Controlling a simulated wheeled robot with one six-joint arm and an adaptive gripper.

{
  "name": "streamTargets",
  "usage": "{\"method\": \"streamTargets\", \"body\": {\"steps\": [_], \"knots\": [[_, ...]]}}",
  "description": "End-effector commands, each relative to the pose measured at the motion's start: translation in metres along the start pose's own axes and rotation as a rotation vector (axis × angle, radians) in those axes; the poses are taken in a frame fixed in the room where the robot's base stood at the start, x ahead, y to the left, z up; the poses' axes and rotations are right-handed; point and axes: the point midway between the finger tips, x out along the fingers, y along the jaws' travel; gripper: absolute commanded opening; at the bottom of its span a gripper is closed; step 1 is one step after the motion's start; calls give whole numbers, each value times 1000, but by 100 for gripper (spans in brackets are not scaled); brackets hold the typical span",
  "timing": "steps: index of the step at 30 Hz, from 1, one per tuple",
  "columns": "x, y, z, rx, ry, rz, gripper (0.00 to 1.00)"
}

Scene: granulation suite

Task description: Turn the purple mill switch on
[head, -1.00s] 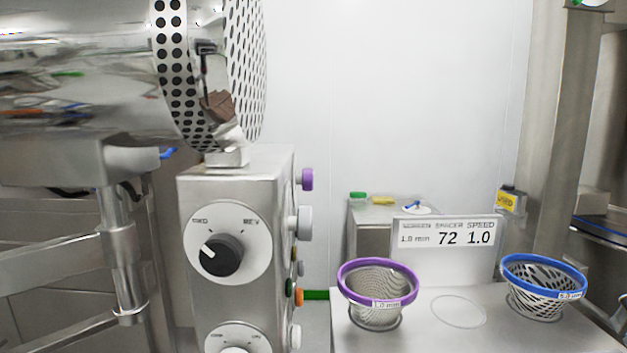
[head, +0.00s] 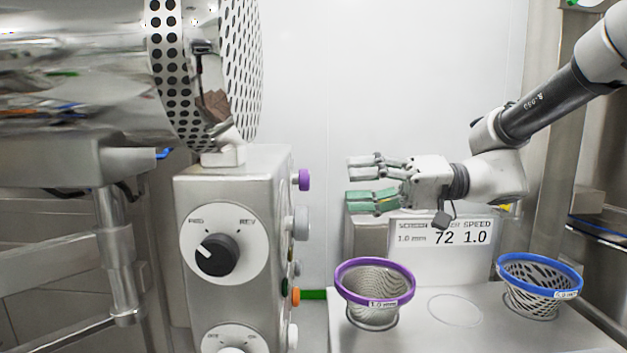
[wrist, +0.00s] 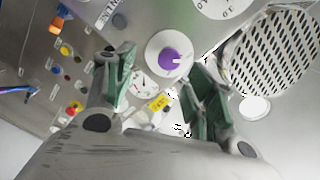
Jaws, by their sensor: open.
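The purple mill switch (head: 304,180) sticks out from the right side face of the steel control cabinet (head: 232,163), near its top. In the wrist view it is a purple knob (wrist: 169,59) on a round white dial, with a light pointer mark. My gripper (head: 347,183) is in the head view, right of the switch and apart from it, with its fingers pointing left toward the cabinet. Its green-padded fingers are open and empty. In the wrist view the knob shows between the two fingertips (wrist: 168,70), a little above centre. The dial's labels are too small to read.
Other knobs and buttons, including a grey knob (head: 301,222) and an orange button (head: 295,297), sit below on the same face. A perforated drum (head: 243,70) overhangs the cabinet. A purple-rimmed sieve (head: 374,301) and a blue-rimmed sieve (head: 541,300) stand on a bench below my arm.

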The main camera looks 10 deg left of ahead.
Motion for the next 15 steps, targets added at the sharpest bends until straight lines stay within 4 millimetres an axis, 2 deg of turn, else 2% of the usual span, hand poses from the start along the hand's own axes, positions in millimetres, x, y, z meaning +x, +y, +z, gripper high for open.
{"method": "streamTargets", "body": {"steps": [2, 7, 15], "knots": [[3, -12, -4, -85, 23, -48, 55], [11, -14, -2, -156, 18, -55, 55], [56, -16, -2, -152, 14, -54, 55]]}}
